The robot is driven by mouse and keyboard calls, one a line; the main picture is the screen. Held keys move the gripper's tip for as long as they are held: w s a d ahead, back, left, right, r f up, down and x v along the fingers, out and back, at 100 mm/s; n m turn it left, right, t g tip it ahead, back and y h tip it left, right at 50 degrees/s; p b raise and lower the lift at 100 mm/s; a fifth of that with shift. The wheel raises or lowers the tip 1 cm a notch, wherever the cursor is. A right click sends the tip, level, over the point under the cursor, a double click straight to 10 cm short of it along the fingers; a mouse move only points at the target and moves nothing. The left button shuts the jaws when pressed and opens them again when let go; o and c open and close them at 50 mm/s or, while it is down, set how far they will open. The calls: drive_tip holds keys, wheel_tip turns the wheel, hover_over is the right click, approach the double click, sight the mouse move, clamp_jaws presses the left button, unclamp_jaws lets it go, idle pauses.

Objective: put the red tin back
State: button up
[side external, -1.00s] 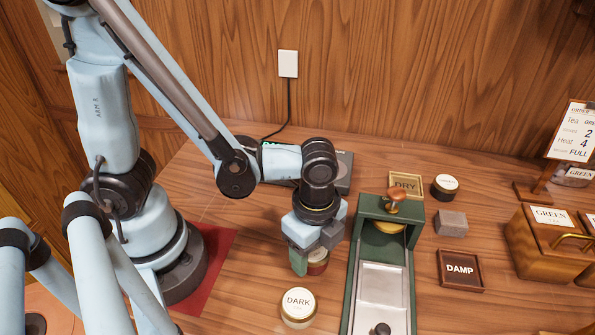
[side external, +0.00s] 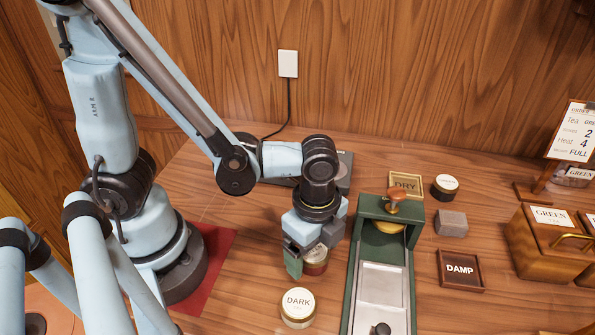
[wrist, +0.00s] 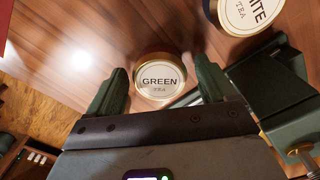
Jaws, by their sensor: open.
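The red tin (side external: 317,266) stands on the wooden counter, with a pale lid and gold rim, just left of the green press. My gripper (side external: 305,264) is low over it, pointing down. One green finger is beside the tin's left side; the other finger is hidden in the side view. In the wrist view my gripper (wrist: 157,88) is open, with a finger on each side of a round tin (wrist: 158,91) labelled GREEN TEA.
A tin labelled DARK (side external: 298,299) stands just in front of my gripper. The green press (side external: 364,262) is close on the right. The wrist view shows another tin (wrist: 246,12), its label partly cut off.

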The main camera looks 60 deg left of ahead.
wheel_tip(320, 180, up, 11)
drive_tip(key=w+a+r+n+t, duration=0.1)
drive_tip(key=w+a+n+t, duration=0.2)
drive_tip(key=a+n, duration=0.3)
drive_tip(key=w+a+r+n+t, duration=0.1)
drive_tip(key=w+a+n+t, duration=0.2)
drive_tip(key=a+n, duration=0.4)
drive_tip(key=n+t, duration=0.1)
drive_tip(key=n, duration=0.1)
drive_tip(key=shift+n, duration=0.4)
idle(0.8)
